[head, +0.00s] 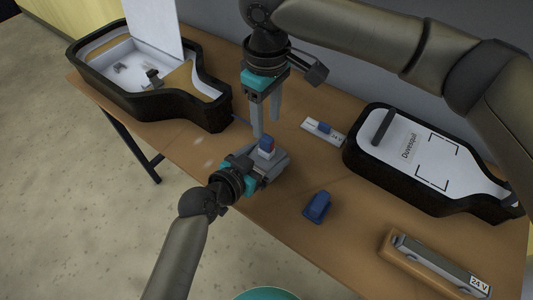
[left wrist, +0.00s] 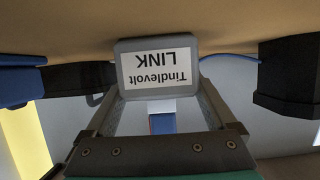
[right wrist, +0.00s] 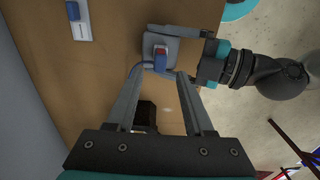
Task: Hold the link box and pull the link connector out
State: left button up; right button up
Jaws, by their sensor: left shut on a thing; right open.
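The grey link box (left wrist: 159,44), labelled "Tindlevolt LINK", is between the fingers of my left gripper (head: 267,160), which is shut on it just over the table. The link connector (head: 267,144), blue with a red part, sits on the box's upper side. It also shows in the right wrist view (right wrist: 160,60), and a blue and white part of it appears between the fingers in the left wrist view. My right gripper (head: 265,133) is open and points down close above the connector. In the right wrist view its fingertips (right wrist: 160,72) are either side of the connector's lower end; contact cannot be told.
An open black-walled lightbox (head: 215,112) stands at the left. A closed one (head: 420,150) marked "Duvesquil" stands at the right.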

aim_at(267, 137)
jog(key=shift+f, duration=3.45)
grip_shut()
jog(key=shift+r, duration=0.15)
jog(key=shift+r, duration=1.2)
jog(key=shift+r, duration=2.5)
